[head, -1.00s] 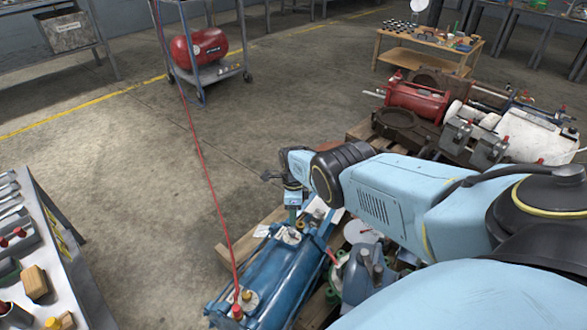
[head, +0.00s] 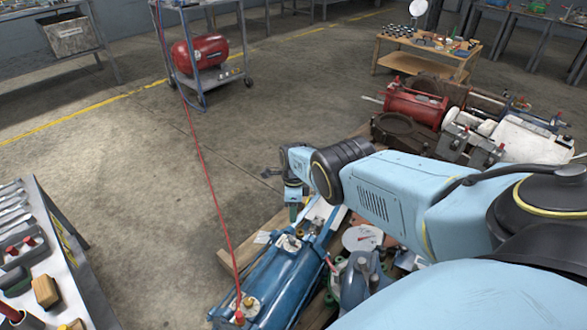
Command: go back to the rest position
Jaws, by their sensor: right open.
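My right arm comes in from the lower right and reaches over a pallet. My left gripper is not in the picture.
The wooden pallet (head: 226,262) carries blue machine parts. A second lot with a red cylinder (head: 415,105) lies behind my arm. A red hose (head: 205,170) runs from a cart with a red tank (head: 200,52). A tool bench (head: 75,270) stands left. The floor between is clear.

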